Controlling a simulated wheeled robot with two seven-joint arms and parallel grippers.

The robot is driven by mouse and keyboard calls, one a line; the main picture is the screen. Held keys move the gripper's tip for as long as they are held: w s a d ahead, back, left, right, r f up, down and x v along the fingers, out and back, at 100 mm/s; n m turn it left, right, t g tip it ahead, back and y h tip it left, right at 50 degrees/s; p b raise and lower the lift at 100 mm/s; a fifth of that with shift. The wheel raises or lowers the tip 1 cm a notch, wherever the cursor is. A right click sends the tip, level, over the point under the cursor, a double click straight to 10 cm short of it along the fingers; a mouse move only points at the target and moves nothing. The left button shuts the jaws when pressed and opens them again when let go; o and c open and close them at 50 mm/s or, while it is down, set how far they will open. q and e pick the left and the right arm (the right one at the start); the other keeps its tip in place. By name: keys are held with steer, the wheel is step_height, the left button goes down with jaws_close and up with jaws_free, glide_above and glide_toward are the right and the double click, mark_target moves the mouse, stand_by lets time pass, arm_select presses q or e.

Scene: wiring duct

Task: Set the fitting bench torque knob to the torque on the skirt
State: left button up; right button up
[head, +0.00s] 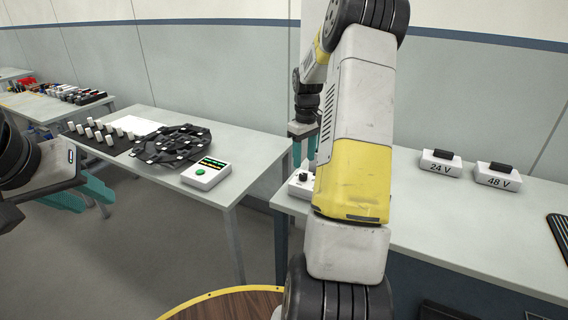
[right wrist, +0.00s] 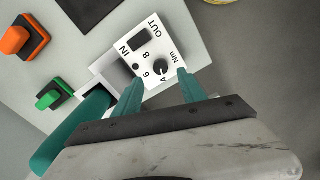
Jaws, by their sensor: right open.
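The torque knob (right wrist: 161,68) is a small round black knob with a light mark, on a white box (right wrist: 122,62) lettered IN, OUT, Nm, 4, 6 and 8. In the head view the white box (head: 298,187) sits on the right bench, partly behind my right arm. My right gripper (right wrist: 160,76) is open, its teal fingertips to either side of the knob in the wrist picture; I cannot tell whether they touch it. In the head view my right gripper (head: 300,130) points down above the box. My left gripper (head: 84,196) looks open and empty at the left. No torque on a skirt is readable.
Orange (right wrist: 14,40) and green (right wrist: 47,100) pieces on black bases lie near the box. Blocks marked 24 V (head: 440,168) and 48 V (head: 498,181) stand on the right bench.

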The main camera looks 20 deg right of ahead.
mark_target(303, 174)
step_height(303, 174, down, 6)
steer(key=shift+r, duration=0.1)
jaws_close()
stand_by(0.4)
